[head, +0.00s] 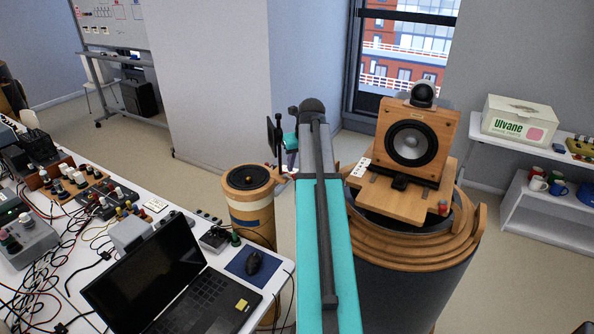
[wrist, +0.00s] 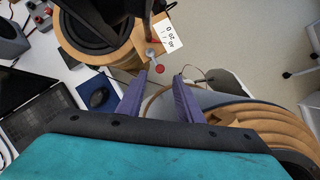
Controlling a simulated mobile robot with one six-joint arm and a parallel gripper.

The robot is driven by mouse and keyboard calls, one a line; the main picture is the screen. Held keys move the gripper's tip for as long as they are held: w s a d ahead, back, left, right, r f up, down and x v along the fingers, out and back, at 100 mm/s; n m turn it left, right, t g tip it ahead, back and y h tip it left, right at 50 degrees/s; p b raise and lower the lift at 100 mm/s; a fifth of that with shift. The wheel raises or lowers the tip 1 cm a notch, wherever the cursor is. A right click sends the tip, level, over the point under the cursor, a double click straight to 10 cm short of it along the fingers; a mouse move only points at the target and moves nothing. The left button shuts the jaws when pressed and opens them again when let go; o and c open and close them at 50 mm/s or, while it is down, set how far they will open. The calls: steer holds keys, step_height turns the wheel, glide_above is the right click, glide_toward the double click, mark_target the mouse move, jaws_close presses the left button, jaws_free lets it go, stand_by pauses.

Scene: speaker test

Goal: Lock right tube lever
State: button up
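In the wrist view, my gripper (wrist: 160,77) has two purple fingers spread apart with nothing between them. A small lever with a red knob (wrist: 160,68) sits just beyond the fingertips, near the middle of the gap. The lever's grey pivot is on a wooden edge beside a white card with black marks (wrist: 170,40). In the head view, the right tube (head: 420,250) is a wide drum with stacked wooden rings and a speaker (head: 412,140) on its wooden plate. Another red knob (head: 443,207) shows at that plate's right. My arm hides the fingers in the head view.
A narrower wooden tube (head: 250,215) stands left of my arm. The table at the left holds a laptop (head: 165,285), a mouse (head: 253,262), boxes and loose wires. A white shelf (head: 545,205) with a box (head: 518,122) stands at the right. Bare floor lies behind.

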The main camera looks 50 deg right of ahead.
steer(key=b+v, duration=0.1)
steer(key=v, duration=0.6)
steer(key=shift+s+r+b, duration=0.3)
steer(key=shift+b, duration=0.05)
stand_by(0.4)
